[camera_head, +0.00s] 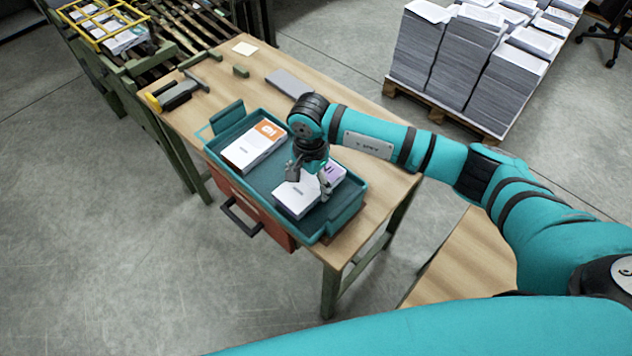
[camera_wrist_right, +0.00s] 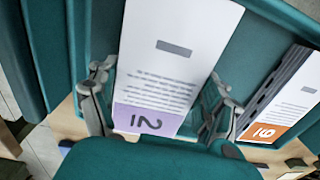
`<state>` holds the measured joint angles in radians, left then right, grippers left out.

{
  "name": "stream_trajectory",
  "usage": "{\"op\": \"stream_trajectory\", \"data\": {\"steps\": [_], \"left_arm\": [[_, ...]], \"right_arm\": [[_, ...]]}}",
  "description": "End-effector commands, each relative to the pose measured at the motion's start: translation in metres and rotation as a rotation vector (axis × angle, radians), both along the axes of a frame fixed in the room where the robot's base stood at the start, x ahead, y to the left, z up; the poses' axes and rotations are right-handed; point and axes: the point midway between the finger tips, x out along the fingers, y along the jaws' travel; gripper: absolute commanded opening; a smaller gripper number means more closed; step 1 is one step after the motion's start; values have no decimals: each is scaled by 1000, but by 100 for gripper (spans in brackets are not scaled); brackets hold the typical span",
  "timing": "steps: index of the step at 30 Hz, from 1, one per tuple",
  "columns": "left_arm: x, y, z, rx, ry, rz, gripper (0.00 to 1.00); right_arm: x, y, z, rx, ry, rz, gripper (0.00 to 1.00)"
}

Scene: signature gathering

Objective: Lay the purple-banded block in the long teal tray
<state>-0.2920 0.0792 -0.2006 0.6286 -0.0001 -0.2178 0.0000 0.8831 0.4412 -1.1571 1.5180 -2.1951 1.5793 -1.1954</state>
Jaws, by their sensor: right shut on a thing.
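The purple-banded block (camera_head: 293,197) is white with a purple band numbered 21, seen clearly in the wrist view (camera_wrist_right: 165,60). It lies flat inside the near right end of the long teal tray (camera_head: 347,217), at or just above its floor; I cannot tell if it touches. My right gripper (camera_head: 309,184) reaches down over it, with one finger on each side, shut on it. The fingers also show in the wrist view (camera_wrist_right: 155,108). An orange-banded block (camera_head: 252,148) lies in the tray's other end, apart from it. My left gripper is out of view.
The tray stands on a wooden table (camera_head: 385,170) with an orange drawer front (camera_head: 252,208) below. A grey flat item (camera_head: 289,83) and a black-and-yellow tool (camera_head: 174,95) lie behind the tray. Paper stacks (camera_head: 455,55) stand on a pallet at the back right.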

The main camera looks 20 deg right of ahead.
Motion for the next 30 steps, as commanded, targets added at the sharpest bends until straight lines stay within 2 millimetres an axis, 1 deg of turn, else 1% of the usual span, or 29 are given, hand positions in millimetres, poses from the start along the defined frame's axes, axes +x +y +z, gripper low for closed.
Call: {"op": "stream_trajectory", "data": {"steps": [1,3,10,14,15,18,19,26,30], "left_arm": [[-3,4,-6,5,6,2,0],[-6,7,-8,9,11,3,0],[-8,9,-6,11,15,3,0],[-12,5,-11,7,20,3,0],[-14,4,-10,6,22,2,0],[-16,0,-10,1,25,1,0],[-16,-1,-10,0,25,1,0],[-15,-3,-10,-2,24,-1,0],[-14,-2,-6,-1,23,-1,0]], "right_arm": [[-2,2,-11,1,2,3,32],[-4,4,-17,2,0,6,32],[-4,3,-16,1,-2,6,32],[-4,3,-20,1,-2,6,32],[-4,3,-19,0,-1,6,84],[-4,3,-19,0,-1,6,97],[-4,3,-19,0,-1,6,100],[-4,3,-18,0,-1,6,100],[-3,3,-13,1,-3,6,100]]}}
